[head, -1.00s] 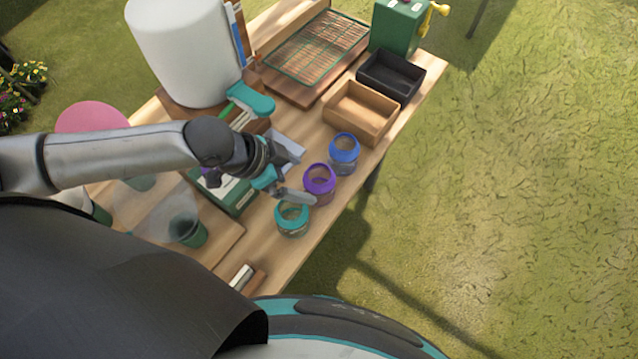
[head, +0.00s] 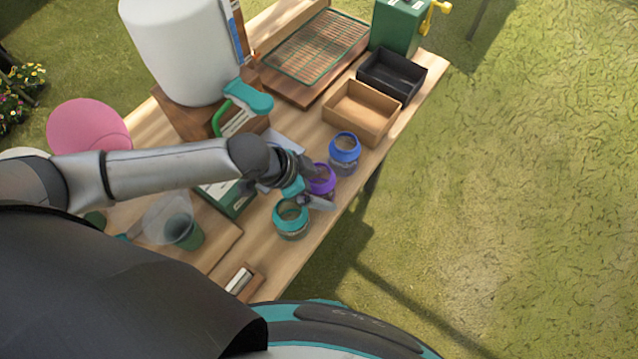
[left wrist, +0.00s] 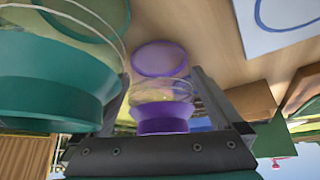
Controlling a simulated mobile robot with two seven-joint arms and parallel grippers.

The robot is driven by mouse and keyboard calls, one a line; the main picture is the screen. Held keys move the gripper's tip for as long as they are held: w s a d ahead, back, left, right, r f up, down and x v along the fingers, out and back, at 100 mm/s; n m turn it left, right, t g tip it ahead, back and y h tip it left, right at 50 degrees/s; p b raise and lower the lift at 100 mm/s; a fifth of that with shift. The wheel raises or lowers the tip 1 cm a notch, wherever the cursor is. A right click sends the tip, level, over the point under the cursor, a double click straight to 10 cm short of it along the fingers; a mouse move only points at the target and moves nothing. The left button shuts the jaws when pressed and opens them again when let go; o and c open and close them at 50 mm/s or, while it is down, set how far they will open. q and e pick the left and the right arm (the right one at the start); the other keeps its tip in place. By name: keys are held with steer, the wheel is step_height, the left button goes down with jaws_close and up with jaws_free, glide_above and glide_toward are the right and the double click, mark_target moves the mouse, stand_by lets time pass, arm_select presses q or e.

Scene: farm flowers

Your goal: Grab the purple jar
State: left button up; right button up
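The purple jar (head: 323,179), clear with a purple rim, stands on the wooden table between a blue jar (head: 344,150) and a teal jar (head: 291,220). My left gripper (head: 318,186) is over the purple jar in the head view and partly hides it. In the left wrist view the gripper (left wrist: 166,98) is open, with the purple jar (left wrist: 164,118) between its two fingers and space on both sides. I cannot tell how deep the jar sits between them. The teal jar (left wrist: 50,95) is close beside the left-hand finger there. My right gripper is not in view.
A wooden box (head: 360,112) and a black box (head: 391,75) stand farther back, near a wire rack (head: 318,45). A green cup (head: 186,232) is on the near left. The table's right edge is close to the jars, with grass beyond.

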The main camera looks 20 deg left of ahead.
arm_select(q)
steer(key=c, duration=1.4)
steer(key=shift+r, duration=0.2)
